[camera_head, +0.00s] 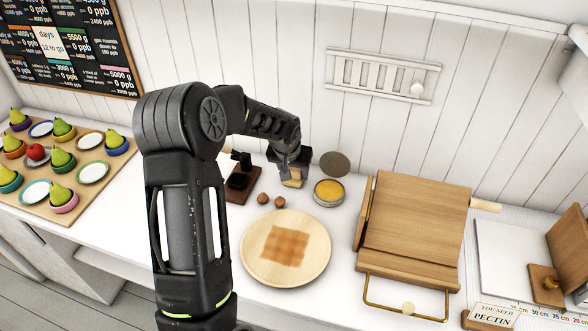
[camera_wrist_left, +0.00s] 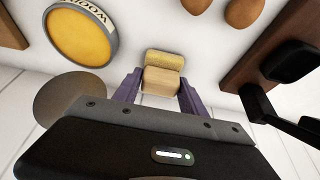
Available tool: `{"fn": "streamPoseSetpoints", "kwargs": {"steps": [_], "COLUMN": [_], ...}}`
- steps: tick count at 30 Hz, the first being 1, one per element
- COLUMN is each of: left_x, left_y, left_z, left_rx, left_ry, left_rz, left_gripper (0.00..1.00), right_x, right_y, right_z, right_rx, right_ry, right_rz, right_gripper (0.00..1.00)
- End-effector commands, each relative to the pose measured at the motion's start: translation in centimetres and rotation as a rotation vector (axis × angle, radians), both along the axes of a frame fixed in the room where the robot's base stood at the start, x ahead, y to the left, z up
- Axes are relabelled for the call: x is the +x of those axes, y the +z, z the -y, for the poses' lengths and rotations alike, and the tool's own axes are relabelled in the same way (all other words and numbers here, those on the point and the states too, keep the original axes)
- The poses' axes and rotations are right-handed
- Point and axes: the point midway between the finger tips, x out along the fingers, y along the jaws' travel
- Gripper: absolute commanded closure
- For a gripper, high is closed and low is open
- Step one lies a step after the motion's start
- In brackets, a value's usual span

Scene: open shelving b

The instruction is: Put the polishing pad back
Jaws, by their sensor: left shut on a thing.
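My left gripper (camera_head: 291,165) reaches over the white counter near the back wall, between the dark brown stand and the round tin. It is shut on the polishing pad (camera_head: 293,180), a small pale wooden block with a yellowish face. In the left wrist view the pad (camera_wrist_left: 162,80) sits between the two purple-grey fingers of the gripper (camera_wrist_left: 158,92). I cannot tell whether the pad touches the counter. The open tin (camera_head: 329,192), filled with yellow-orange wax, stands just right of the gripper. My right gripper is not in view.
A round grey-brown lid (camera_head: 335,164) is behind the tin. Two brown eggs (camera_head: 271,200), a round wooden board (camera_head: 250,262) with a checkered patch, and the dark brown stand (camera_head: 242,183) are close by. A large wooden box (camera_head: 415,225) stands right.

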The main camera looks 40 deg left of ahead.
Motion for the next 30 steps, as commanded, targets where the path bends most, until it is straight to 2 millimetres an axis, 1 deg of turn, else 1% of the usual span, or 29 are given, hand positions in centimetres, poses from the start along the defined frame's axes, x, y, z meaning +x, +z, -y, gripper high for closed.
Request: {"fn": "streamPoseSetpoints", "kwargs": {"steps": [5, 9, 10, 17, 25, 28, 30], "left_x": [0.0, 0.0, 0.0, 0.0, 0.0, 0.0, -0.2], "left_y": [0.0, -0.4, -0.3, -0.2, -0.1, 0.3, 0.6], "left_z": [0.0, 0.0, 0.0, 0.0, 0.0, 0.0, 0.0], "left_rx": [0.000, 0.001, 0.000, 0.000, 0.000, 0.000, 0.002], "left_ry": [0.000, -0.001, -0.001, -0.001, -0.001, 0.000, 0.000], "left_rz": [0.001, 0.001, 0.000, 0.000, 0.000, 0.000, 0.002], "left_gripper": [0.89, 0.89, 0.48, 0.30, 0.29, 0.29, 0.29], "right_x": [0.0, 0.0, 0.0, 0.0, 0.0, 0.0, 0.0], "right_y": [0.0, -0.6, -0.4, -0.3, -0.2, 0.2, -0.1], "right_z": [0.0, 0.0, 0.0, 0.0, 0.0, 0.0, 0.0], "right_rx": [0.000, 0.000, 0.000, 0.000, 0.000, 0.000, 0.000], "right_ry": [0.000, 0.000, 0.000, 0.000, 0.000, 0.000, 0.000], "right_rz": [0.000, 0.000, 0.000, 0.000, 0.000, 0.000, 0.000], "right_gripper": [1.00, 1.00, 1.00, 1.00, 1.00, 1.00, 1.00]}}
